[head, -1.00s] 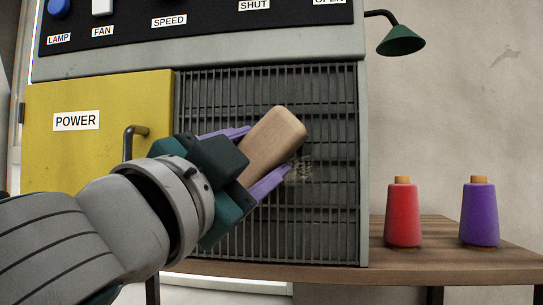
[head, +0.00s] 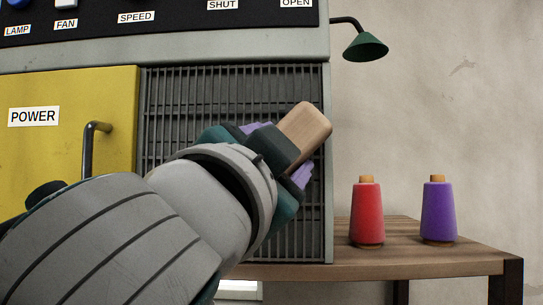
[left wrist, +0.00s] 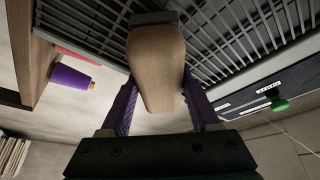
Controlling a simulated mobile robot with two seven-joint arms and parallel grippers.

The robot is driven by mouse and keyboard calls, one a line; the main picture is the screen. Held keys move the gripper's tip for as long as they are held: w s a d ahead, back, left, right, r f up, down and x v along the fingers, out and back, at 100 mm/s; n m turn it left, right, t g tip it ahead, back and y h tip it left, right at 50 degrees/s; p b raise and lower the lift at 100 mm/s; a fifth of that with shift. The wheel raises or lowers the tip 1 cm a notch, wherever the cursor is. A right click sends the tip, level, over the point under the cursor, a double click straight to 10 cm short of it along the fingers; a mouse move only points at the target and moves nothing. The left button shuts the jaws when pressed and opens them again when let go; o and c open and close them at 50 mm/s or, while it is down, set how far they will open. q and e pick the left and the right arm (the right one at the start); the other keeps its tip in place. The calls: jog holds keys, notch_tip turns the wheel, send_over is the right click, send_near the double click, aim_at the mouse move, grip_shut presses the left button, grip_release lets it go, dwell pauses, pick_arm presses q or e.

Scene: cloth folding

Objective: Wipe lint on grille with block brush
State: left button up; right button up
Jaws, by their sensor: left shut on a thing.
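My left gripper (head: 275,155) is shut on the wooden block brush (head: 307,133), in front of the right part of the dark slatted grille (head: 180,115). The brush is tilted, its upper end to the upper right. In the left wrist view the brush (left wrist: 155,65) lies between the purple fingers of my left gripper (left wrist: 160,110), and its dark far end is close to the grille (left wrist: 90,28). I cannot tell whether it touches. No lint shows now; my arm and the brush cover part of the grille. My right gripper is not in view.
A yellow POWER door (head: 70,145) with a bar handle (head: 90,145) is left of the grille. A red spool (head: 367,215) and a purple spool (head: 438,212) stand on the wooden table (head: 460,260) at right. A green lamp (head: 366,47) juts out above them.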

pick_arm(q)
jog(key=shift+f, duration=0.1)
jog(key=shift+s, duration=0.15)
jog(key=shift+s+p, duration=0.5)
jog(key=shift+s, duration=2.35)
